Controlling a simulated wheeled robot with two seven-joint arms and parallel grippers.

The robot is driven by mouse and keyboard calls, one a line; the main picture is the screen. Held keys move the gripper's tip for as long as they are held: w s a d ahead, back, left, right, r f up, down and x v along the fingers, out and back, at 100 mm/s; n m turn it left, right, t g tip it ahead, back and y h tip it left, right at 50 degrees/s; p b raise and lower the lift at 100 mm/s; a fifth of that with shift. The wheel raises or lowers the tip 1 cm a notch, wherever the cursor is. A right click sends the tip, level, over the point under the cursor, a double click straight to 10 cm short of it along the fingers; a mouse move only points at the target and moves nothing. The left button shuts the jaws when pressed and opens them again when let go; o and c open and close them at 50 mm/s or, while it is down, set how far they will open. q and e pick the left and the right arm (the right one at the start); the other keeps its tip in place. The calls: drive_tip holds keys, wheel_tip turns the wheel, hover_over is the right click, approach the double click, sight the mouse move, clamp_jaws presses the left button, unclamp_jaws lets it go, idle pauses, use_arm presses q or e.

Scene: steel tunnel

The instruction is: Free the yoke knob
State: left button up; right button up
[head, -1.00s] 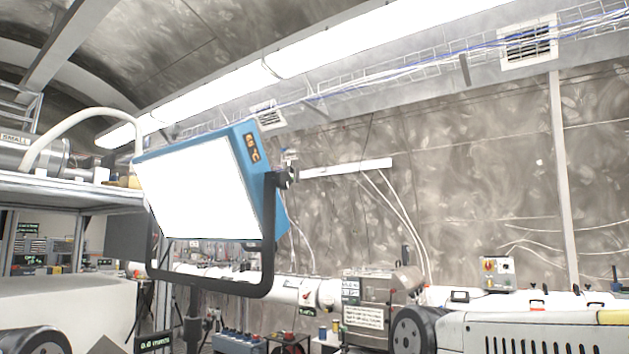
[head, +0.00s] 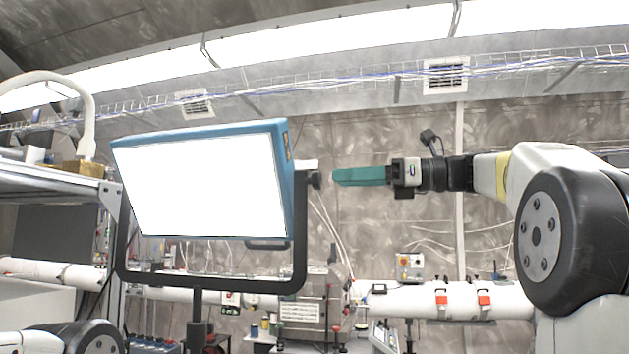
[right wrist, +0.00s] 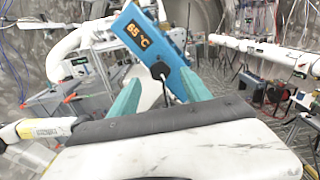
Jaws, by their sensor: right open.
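The lit panel lamp (head: 205,185) has a blue housing and hangs tilted in a black U-shaped yoke (head: 210,283) on a stand. The dark yoke knob (head: 317,180) is at the top of the yoke's right arm. In the right wrist view the knob (right wrist: 160,70) shows beyond and between my fingertips, with a dark rod beside it. My right gripper (head: 335,177) points left at the knob, close to it. Its teal fingers (right wrist: 160,78) are open and appear empty; whether they touch the knob I cannot tell. My left gripper is out of view.
The lamp's display (right wrist: 142,34) reads 65 °C. A metal shelf (head: 55,180) stands close on the left. A white pipe (head: 410,300) and a steel machine box (head: 305,310) are behind and below. The space right of the knob holds my right arm.

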sight(321, 179)
drive_tip(key=x, duration=0.6)
clamp_jaws()
